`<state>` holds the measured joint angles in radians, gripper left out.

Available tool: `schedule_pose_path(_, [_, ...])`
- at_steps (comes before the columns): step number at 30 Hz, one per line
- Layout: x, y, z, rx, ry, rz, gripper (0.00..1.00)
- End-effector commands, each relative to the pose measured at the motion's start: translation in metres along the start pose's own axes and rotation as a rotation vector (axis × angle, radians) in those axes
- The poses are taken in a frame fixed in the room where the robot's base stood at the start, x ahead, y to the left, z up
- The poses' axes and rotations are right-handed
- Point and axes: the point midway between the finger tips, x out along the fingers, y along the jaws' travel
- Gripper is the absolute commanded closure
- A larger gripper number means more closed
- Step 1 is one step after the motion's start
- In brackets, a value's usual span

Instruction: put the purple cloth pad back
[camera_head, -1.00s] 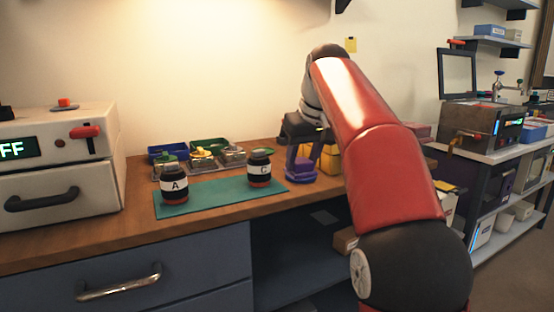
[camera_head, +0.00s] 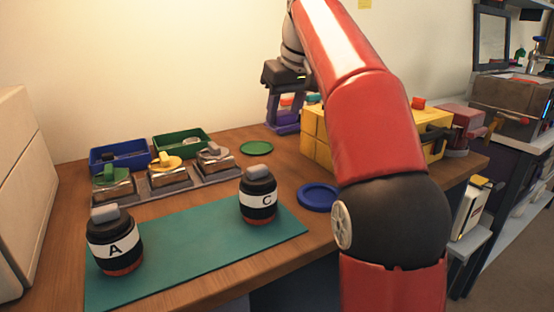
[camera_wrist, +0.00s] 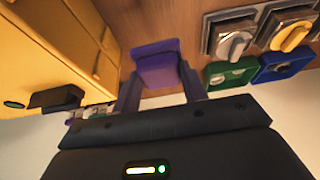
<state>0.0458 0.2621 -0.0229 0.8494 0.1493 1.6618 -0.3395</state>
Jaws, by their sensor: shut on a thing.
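The purple cloth pad (camera_wrist: 158,66) is held between the two fingers of my gripper (camera_wrist: 160,88) in the wrist view, with wooden table surface beyond it. In the head view my gripper (camera_head: 284,112) is at the back of the table, left of the yellow cabinet (camera_head: 317,140), pointing down. The pad's purple (camera_head: 285,126) shows low between the fingers, close to the tabletop. I cannot tell whether it touches the table. A blue round dish (camera_head: 318,197) lies in front of the cabinet. A flat green disc (camera_head: 256,148) lies left of my gripper.
Jars A (camera_head: 115,242) and C (camera_head: 258,196) stand on the teal mat (camera_head: 200,246). Behind it are metal holders with green, yellow and grey tops (camera_head: 170,178), a blue bin (camera_head: 120,156) and a green bin (camera_head: 182,142).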

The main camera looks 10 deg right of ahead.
Motion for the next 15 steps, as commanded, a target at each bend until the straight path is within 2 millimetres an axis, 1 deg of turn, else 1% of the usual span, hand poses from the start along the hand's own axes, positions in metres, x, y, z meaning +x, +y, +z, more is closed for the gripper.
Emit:
schedule_pose_path(9, [0.001, 0.0, 0.001, 0.0, 0.0, 0.0, 0.82])
schedule_pose_path(11, [0.004, 0.0, 0.002, 0.0, -0.003, -0.001, 0.82])
schedule_pose_path(15, [0.021, -0.001, 0.01, 0.0, -0.004, -0.001, 0.82])
